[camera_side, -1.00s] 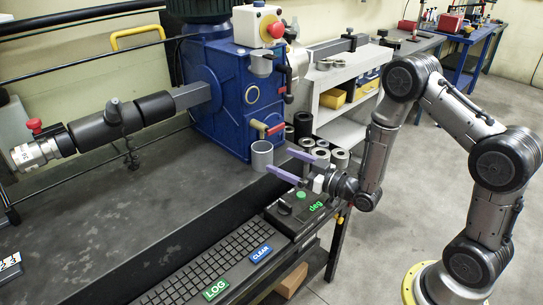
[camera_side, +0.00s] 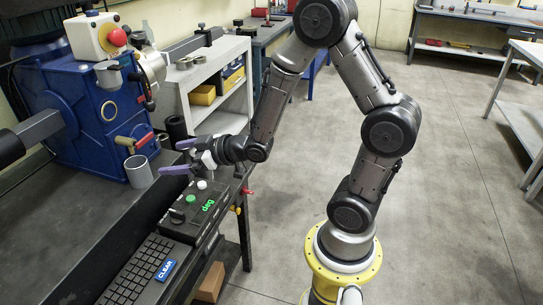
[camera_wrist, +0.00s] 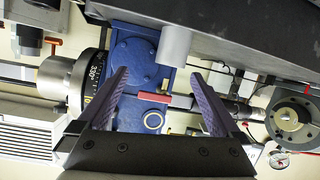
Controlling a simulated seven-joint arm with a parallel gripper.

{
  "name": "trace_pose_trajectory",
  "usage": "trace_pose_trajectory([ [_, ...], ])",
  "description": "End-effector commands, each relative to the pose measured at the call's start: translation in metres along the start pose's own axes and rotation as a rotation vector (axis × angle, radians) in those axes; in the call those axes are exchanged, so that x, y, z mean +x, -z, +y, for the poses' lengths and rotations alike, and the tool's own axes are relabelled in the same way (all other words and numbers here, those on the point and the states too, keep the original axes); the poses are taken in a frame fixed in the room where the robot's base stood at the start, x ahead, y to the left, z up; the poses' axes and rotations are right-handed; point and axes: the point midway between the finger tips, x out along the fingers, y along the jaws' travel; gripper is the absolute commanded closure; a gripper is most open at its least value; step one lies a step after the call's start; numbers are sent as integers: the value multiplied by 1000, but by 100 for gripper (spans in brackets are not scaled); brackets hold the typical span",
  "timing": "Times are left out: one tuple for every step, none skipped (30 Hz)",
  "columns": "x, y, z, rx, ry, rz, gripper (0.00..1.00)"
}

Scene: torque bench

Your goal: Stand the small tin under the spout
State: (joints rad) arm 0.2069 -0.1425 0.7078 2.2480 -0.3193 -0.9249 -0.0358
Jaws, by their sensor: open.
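A small grey open-topped tin (camera_side: 139,171) stands upright on the dark bench, just in front of the blue gearbox. A tap-like brass spout (camera_side: 125,141) with a red handle (camera_side: 143,140) is on the box above and behind it. I cannot tell whether the tin is directly below the outlet. My gripper (camera_side: 169,157) is open, its purple fingers pointing at the tin from the right. In the wrist view the tin (camera_wrist: 174,46) shows beyond the fingertips of my empty gripper (camera_wrist: 158,73), and the red handle (camera_wrist: 155,97) shows between the fingers.
The blue gearbox (camera_side: 75,105) stands behind the tin. A black cylinder (camera_side: 176,130) stands behind my gripper. A control box (camera_side: 195,208) with green "deg" text and a keyboard (camera_side: 135,270) lie along the bench's front edge. Bare bench (camera_side: 75,225) lies left of them.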

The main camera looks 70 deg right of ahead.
Motion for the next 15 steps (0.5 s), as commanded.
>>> trace_pose_trajectory([
  [-8, 11, 2, -8, -14, -35, 0],
  [-12, 14, 4, -9, -23, -63, 0],
  [-20, 18, 4, -9, -33, -102, 0],
  [-26, 20, 5, -7, -42, -129, 0],
  [-32, 23, 6, -4, -49, -157, 0],
  [-42, 26, 6, 2, -58, -195, 0],
  [-50, 28, 6, 6, -64, -222, 0],
  [-58, 30, 6, 12, -69, -249, 0],
  [-70, 31, 5, 22, -76, -286, 0],
  [-80, 32, 4, 29, -78, -313, 0],
  [-90, 33, 3, 38, -81, -341, 0],
  [-104, 33, 0, 49, -83, -377, 0],
  [-115, 33, -2, 59, -83, -404, 0],
  [-126, 33, -4, 69, -82, -431, 0],
  [-141, 32, -8, 82, -78, -466, 0],
])
